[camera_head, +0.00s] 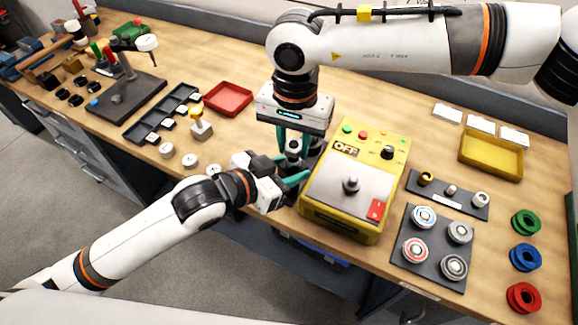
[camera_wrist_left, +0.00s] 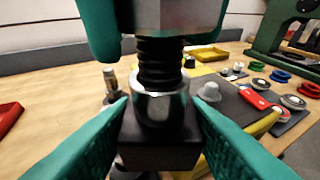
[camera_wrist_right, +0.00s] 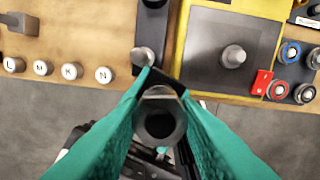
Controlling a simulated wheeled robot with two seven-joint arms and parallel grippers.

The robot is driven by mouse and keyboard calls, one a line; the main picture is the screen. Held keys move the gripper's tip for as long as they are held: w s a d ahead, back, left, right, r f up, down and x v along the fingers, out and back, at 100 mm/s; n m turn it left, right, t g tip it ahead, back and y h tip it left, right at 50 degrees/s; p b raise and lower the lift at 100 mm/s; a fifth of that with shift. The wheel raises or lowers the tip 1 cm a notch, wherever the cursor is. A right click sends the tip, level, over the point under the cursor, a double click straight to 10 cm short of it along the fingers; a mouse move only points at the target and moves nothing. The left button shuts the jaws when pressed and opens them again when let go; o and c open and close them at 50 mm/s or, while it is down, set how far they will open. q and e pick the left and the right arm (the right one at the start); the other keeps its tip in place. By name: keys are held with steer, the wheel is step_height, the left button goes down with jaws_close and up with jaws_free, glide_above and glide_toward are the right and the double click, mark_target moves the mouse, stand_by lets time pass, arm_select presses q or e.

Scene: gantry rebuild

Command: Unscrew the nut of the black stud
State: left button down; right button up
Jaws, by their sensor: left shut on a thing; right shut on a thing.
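The black stud (camera_wrist_left: 160,62) stands upright with its thread showing below a silver hex nut (camera_wrist_left: 172,16). A shiny silver collar (camera_wrist_left: 160,104) and a dark block (camera_wrist_left: 160,150) are at its lower end. My left gripper (camera_wrist_left: 160,112) is shut on the stud's lower part, one teal finger on each side. My right gripper (camera_head: 293,148) comes down from above and is shut on the nut. In the right wrist view the nut (camera_wrist_right: 160,98) sits between the teal fingers, with a dark round opening facing the camera. Its lower thread contact is hidden.
A yellow box with an OFF label (camera_head: 345,150) stands close to the right of the grippers. A metal post (camera_wrist_right: 143,56) stands on a dark strip nearby. White lettered discs (camera_head: 190,160) lie to the left. A red tray (camera_head: 228,98) is behind left.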

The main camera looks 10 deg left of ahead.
steer(key=shift+c, duration=0.9)
steer(key=n, duration=0.5)
steer(key=shift+n, duration=0.3)
steer(key=n, duration=0.6)
steer(key=o, duration=1.8)
steer(key=shift+s+a, duration=0.15)
steer(key=m, duration=0.5)
steer(key=shift+r, duration=0.1)
steer(key=m, duration=0.6)
steer(key=shift+m, duration=0.3)
